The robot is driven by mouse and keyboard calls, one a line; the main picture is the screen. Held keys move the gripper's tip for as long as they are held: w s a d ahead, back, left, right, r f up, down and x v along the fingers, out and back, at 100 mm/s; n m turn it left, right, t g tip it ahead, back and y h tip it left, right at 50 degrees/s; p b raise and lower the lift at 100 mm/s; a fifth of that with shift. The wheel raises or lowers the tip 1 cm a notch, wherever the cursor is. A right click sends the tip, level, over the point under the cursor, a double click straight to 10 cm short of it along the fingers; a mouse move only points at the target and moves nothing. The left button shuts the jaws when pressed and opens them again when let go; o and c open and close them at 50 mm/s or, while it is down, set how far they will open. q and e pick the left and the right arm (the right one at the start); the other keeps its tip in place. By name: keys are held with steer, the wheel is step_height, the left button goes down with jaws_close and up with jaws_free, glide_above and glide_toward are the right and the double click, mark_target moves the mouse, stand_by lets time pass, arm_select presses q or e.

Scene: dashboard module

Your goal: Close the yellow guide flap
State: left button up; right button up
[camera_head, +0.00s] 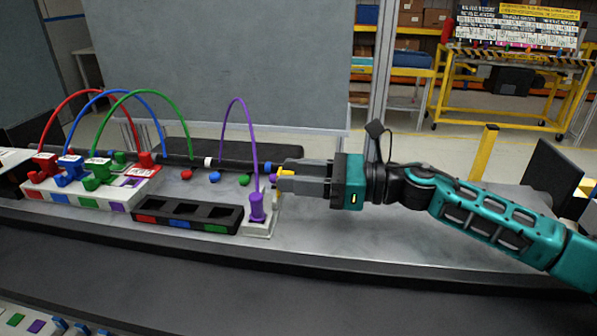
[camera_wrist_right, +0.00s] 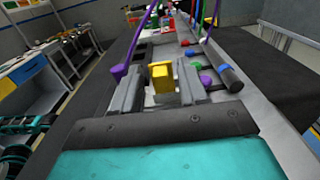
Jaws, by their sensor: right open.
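The yellow guide flap (camera_wrist_right: 162,78) shows in the right wrist view as a small yellow block between the two fingers of my right gripper (camera_wrist_right: 158,88). In the head view only a little of the yellow flap (camera_head: 286,173) shows, at the fingertips of my right gripper (camera_head: 278,178). That gripper comes in from the right, just right of the purple plug, with its fingers level. Its jaws are open around the flap; I cannot tell whether a finger touches it. The flap's hinge is hidden. My left gripper is out of view.
The purple plug (camera_head: 257,207) with its cable stands upright in a light block (camera_head: 262,229). A black tray (camera_head: 187,226) lies left of it. Red, blue and green plugs with arched cables stand on a white block (camera_head: 110,200) farther left. The panel's front right is clear.

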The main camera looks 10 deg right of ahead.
steer(key=shift+c, duration=0.9)
jaws_close()
steer(key=shift+r, duration=0.1)
